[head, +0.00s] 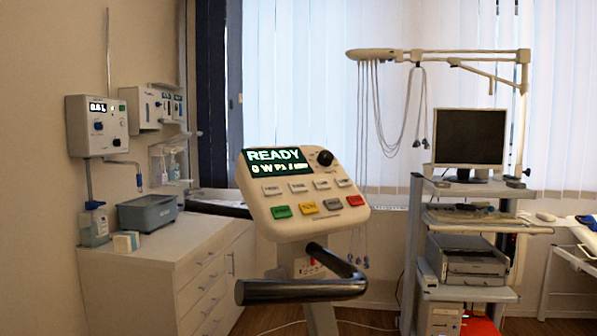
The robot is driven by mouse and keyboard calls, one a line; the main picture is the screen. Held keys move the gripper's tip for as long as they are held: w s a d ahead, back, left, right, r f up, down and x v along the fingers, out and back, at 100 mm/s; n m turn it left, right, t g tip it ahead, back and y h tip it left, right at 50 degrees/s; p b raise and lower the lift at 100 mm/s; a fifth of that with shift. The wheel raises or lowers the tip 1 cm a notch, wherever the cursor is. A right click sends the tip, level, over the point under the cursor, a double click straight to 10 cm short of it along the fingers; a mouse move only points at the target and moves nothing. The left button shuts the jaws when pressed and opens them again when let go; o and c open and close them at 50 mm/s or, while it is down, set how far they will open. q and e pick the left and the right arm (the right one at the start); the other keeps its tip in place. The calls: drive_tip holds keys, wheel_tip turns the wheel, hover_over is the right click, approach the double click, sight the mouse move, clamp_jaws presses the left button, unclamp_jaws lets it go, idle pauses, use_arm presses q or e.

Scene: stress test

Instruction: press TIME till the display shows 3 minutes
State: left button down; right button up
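A cream control console (302,228) stands tilted on a post in the middle of the head view. Its dark display (277,161) reads "READY", with a smaller second line that starts with "0 W" and is otherwise hard to read. Below the display is a row of white buttons (297,187). Under that row are a green button (281,211), a yellow button (308,206), a grey button (333,204) and a red button (355,200). The button labels are too small to read, so I cannot tell which is TIME. Neither of my grippers is in view.
A dark handlebar (300,290) juts out below the console. A white cabinet (160,275) with a grey-blue bin (147,212) stands left. A cart (412,255) with a monitor (470,138) stands right, under an arm with hanging cables (405,115).

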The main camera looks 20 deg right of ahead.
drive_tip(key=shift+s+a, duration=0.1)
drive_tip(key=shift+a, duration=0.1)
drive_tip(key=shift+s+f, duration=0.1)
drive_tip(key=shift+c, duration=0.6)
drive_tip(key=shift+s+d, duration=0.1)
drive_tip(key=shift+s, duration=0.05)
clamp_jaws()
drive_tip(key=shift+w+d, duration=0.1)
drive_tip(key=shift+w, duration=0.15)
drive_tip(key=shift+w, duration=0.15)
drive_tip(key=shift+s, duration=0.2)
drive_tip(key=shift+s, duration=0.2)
